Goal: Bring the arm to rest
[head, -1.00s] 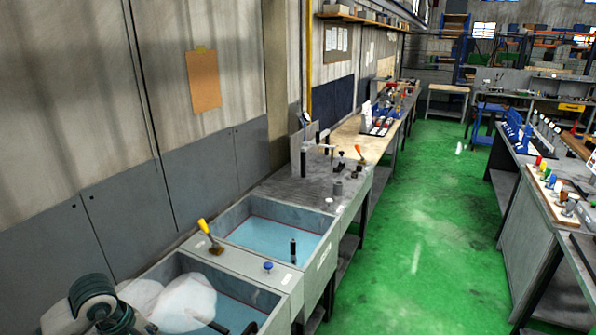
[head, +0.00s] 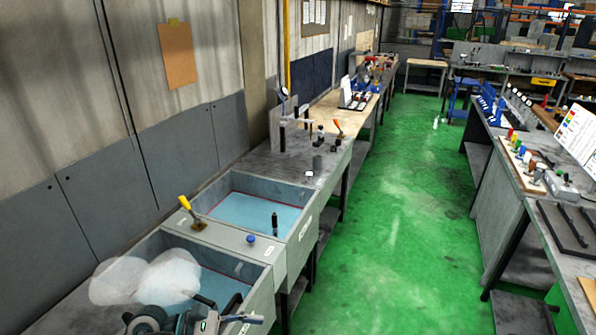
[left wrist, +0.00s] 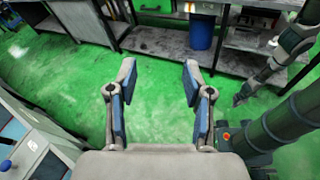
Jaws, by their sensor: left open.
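My left gripper (left wrist: 157,80) is open in the left wrist view. Its two blue-padded fingers stand apart with only green floor between them, and it holds nothing. In the head view, grey-and-dark parts of my left arm (head: 150,320) show at the bottom left, low over the front edge of the near sink, cut by the frame. At the right of the left wrist view a dark arm part of mine ends in a small tip (left wrist: 240,95). It seems to be my right gripper, too small to tell its jaws.
Two sinks with blue bottoms (head: 265,212) stand along the left wall, with a yellow-handled lever (head: 188,208) between them. A cloudy translucent shape (head: 150,277) hangs over the near sink. Benches (head: 480,195) line the right. The green aisle (head: 390,230) between is clear.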

